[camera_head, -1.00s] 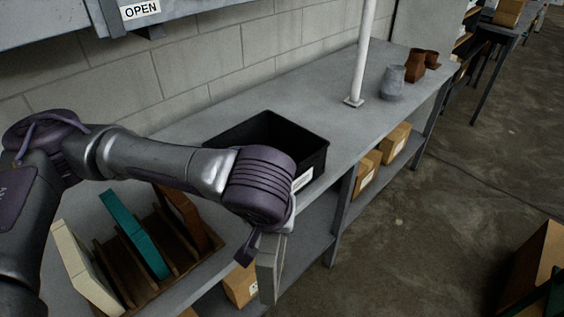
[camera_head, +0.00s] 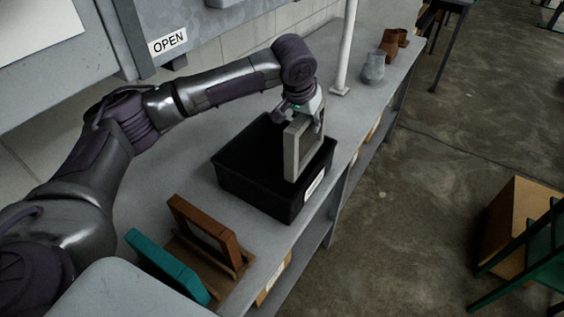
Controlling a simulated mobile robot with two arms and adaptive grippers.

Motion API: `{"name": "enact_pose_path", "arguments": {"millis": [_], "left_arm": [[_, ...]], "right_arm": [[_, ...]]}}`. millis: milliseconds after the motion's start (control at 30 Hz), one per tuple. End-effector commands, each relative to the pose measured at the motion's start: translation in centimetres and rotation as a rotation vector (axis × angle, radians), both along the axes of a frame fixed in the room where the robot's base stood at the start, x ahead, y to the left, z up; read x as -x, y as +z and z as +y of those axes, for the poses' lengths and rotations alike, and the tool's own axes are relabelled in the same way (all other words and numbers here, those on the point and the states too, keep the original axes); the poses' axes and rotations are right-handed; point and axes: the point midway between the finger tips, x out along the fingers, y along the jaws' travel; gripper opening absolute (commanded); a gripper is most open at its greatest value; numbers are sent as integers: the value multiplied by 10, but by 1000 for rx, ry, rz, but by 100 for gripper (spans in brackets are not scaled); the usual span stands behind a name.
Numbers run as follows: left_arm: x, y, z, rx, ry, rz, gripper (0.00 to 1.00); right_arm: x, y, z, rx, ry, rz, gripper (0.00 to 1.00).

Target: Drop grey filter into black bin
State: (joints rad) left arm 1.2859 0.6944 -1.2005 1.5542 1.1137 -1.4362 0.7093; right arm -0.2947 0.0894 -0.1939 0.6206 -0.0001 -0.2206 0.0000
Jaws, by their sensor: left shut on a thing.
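The grey filter (camera_head: 291,152) is a flat, square-framed panel held upright. My left gripper (camera_head: 304,112) is shut on its upper edge. The black bin (camera_head: 240,187) stands on the grey bench, open at the top, with a white label on its front. The filter hangs over the right part of the bin's opening, and its lower end overlaps the bin's front right rim in the picture. I cannot tell how far its lower end is below the rim. My right gripper is not in view.
A wooden rack (camera_head: 205,262) with a brown filter (camera_head: 203,228) and a teal filter (camera_head: 166,267) stands on the near bench. A white post (camera_head: 347,45) rises behind the bin. A grey vessel (camera_head: 373,68) and brown vessels (camera_head: 389,45) stand beyond it.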

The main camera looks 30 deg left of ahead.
Motion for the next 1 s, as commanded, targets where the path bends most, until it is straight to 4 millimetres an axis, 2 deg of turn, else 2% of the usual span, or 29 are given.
{"name": "enact_pose_path", "arguments": {"millis": [33, 100, 200, 300, 500, 667, 1000], "left_arm": [[0, 2, 22, -2, 15, 5, 0], [0, -3, 46, -4, 24, 3, 0], [1, -9, 72, -11, 32, 0, 0], [3, -14, 88, -16, 36, -4, 0], [3, -21, 96, -21, 36, -8, 0], [3, -33, 96, -22, 35, -8, 0], [3, -69, 96, -21, 36, -8, 0]], "right_arm": [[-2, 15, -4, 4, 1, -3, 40], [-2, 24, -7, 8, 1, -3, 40], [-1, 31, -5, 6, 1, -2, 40], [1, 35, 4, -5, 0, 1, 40], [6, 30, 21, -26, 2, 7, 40], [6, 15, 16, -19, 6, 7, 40], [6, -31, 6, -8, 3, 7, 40]]}}
